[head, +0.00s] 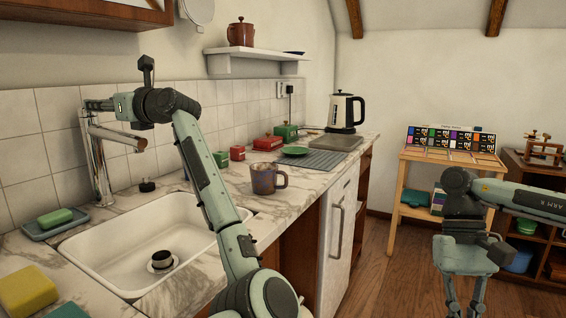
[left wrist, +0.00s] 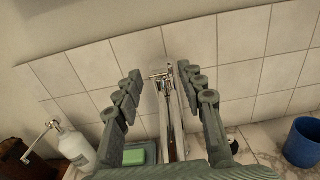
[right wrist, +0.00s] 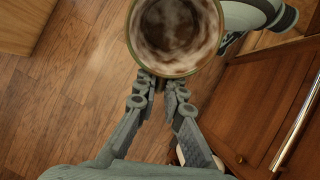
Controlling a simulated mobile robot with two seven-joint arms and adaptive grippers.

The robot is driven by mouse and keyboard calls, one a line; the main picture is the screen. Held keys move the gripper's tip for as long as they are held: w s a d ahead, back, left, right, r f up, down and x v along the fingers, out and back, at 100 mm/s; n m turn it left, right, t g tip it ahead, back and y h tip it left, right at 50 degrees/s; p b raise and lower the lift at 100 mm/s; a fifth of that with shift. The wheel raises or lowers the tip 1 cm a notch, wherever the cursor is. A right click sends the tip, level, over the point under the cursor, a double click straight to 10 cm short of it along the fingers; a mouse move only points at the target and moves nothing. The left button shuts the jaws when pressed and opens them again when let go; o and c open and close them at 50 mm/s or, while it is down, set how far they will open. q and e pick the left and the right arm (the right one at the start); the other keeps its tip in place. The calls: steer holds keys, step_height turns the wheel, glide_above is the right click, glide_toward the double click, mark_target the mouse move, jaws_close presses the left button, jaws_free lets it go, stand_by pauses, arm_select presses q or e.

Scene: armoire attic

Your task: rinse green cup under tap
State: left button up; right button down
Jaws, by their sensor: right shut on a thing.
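My right gripper (right wrist: 162,82) is shut on a cup with a thin greenish rim (right wrist: 134,50), the green cup by its rim; its inside is smeared brown and whitish. The cup is seen from above, over the floor. In the head view my right gripper (head: 465,305) hangs low at the right, away from the counter, and the cup is out of frame. The chrome tap (head: 98,165) stands at the sink's back left, its spout over the white sink (head: 118,255). My left gripper (left wrist: 153,78) is open, its fingers either side of the tap's top (left wrist: 161,76). No water shows.
A dark drain piece (head: 160,261) sits in the sink. Green soap (head: 55,218) on a dish and a yellow sponge (head: 27,290) lie left. A wooden cabinet (right wrist: 265,105) is beside my right gripper.

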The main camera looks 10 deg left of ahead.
arm_select(q)
steer(key=shift+x, duration=1.5)
steer(key=shift+c, duration=0.3)
jaws_close()
